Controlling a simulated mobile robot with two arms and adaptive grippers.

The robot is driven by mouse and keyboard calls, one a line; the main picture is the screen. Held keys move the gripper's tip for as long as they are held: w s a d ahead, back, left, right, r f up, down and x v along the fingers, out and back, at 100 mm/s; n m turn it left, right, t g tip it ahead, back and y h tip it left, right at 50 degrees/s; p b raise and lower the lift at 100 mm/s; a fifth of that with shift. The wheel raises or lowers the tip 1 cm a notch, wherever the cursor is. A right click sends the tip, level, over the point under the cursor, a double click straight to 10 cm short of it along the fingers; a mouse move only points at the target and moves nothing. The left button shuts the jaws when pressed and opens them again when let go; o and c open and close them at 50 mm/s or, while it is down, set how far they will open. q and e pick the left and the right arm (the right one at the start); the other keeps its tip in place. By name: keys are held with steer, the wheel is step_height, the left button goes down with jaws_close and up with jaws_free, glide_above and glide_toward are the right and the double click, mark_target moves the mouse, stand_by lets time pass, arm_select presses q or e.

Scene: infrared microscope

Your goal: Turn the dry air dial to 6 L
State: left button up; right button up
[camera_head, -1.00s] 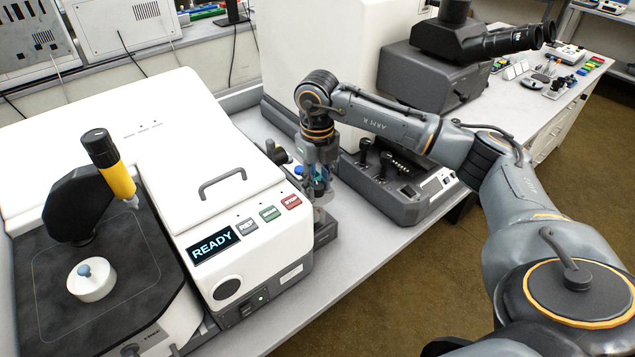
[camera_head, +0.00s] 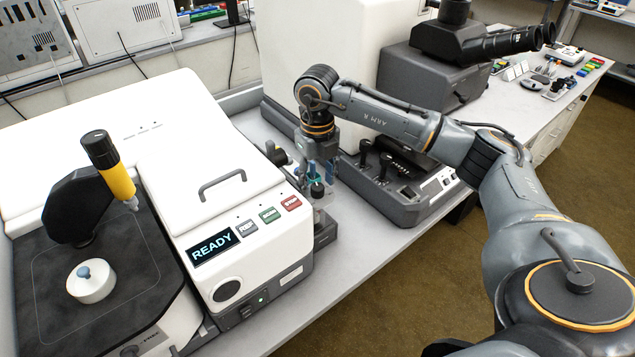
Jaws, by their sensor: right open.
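My right gripper (camera_head: 321,172) reaches down from above at the gap between the white instrument and the grey control base. Its fingers are apart and point down. Just below and between them is a small black knob (camera_head: 317,189) on a clear upright piece, which looks like the dry air dial. Its scale and setting are too small to read. I cannot tell whether a finger touches the knob. My left gripper is out of view.
The white instrument (camera_head: 205,150) with a READY display (camera_head: 213,246) stands close on the left. The grey microscope control base (camera_head: 400,190) with black knobs is close on the right. Clear bench surface (camera_head: 345,245) lies in front.

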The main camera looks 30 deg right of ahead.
mark_target(318, 187)
step_height(318, 187, up, 11)
stand_by(0.3)
steer(key=shift+s+f, duration=0.15)
steer(key=shift+f, duration=0.05)
stand_by(0.3)
